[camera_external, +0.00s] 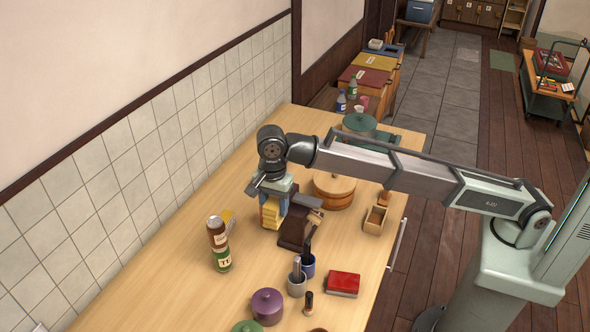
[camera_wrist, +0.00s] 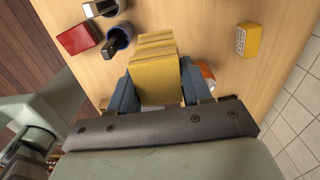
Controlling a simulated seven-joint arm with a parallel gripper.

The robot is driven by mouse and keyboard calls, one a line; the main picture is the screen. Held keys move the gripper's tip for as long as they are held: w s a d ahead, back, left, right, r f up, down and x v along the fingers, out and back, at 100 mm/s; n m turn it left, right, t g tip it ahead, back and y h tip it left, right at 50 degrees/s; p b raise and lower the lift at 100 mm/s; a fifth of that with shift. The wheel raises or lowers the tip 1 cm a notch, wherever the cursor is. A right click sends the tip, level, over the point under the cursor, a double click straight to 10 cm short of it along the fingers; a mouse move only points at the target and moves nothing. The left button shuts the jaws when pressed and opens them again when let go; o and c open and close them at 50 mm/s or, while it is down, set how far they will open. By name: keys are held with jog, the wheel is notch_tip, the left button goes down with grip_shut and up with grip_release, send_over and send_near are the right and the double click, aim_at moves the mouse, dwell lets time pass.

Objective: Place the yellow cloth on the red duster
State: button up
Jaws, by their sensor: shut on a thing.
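The yellow cloth (camera_external: 270,212) is a folded, layered stack. My gripper (camera_external: 274,204) is shut on it, with a blue finger on each side. In the wrist view the cloth (camera_wrist: 155,68) sits between the two blue fingers (camera_wrist: 155,88) and sticks out beyond them. It appears to be held above the wooden table, beside the dark brown block. The red duster (camera_external: 342,283) is a red block with a grey underside, lying flat near the table's right edge. It also shows at the upper left of the wrist view (camera_wrist: 78,38), apart from my gripper.
A dark brown block (camera_external: 292,236) stands close to my gripper. Two cups (camera_external: 297,283) with dark handles stand left of the duster. A small yellow box (camera_wrist: 248,39), purple pot (camera_external: 267,307) and wooden tub (camera_external: 335,193) are also present.

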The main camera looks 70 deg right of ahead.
jog(key=s, duration=2.1)
send_over(345, 278)
jog(key=shift+m, duration=0.3)
jog(key=shift+f, duration=7.65)
jog(key=shift+f, duration=0.1)
jog(key=o, duration=1)
jog(key=shift+o, duration=0.2)
notch_tip(345, 278, up, 12)
